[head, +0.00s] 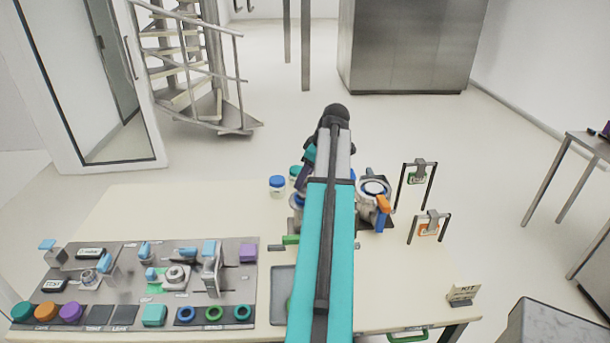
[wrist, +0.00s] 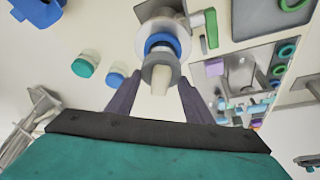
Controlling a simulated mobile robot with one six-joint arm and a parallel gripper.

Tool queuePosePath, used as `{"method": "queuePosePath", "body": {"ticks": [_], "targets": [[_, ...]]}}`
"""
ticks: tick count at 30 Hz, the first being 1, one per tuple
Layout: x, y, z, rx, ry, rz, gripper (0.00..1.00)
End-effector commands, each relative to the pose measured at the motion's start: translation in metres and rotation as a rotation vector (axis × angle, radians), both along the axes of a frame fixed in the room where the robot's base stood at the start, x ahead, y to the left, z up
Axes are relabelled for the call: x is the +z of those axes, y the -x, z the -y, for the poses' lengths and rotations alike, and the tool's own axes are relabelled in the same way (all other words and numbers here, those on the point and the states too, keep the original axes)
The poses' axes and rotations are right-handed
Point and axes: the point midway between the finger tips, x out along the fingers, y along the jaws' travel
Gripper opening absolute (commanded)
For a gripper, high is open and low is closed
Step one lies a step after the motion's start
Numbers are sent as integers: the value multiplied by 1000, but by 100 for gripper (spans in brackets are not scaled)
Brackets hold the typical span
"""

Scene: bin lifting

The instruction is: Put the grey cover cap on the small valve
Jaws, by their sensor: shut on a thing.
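In the wrist view my gripper (wrist: 158,88) has its two dark fingers on either side of a grey, round piece (wrist: 149,73), which looks like the grey cover cap. The gripper is shut on it. A pale peg-like part shows at its near side. A blue ring (wrist: 162,41) and a grey metal body (wrist: 158,10), apparently the small valve, line up right behind the cap. I cannot tell whether cap and valve touch. In the head view my arm hides the cap and most of this valve; a grey and blue edge (head: 296,202) shows left of the arm.
A larger valve (head: 374,187) with orange and blue handles stands right of my arm. Blue-lidded (head: 277,187) and teal-lidded (head: 295,172) jars stand left. A crowded grey parts board (head: 232,285) fills the table's left front. Two framed tags and a kit sign (head: 462,294) stand right.

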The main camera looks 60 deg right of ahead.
Motion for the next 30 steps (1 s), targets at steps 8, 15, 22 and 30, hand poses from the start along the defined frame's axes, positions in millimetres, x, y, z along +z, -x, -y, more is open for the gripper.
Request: {"method": "queuePosePath", "body": {"ticks": [8, 15, 22, 30], "targets": [[-12, 0, 0, 0, 1, 0, 29], [-13, 0, 0, 0, 1, 0, 29], [-13, 0, 0, 0, 1, 0, 29], [-13, 0, 1, 0, 1, 0, 29]]}}
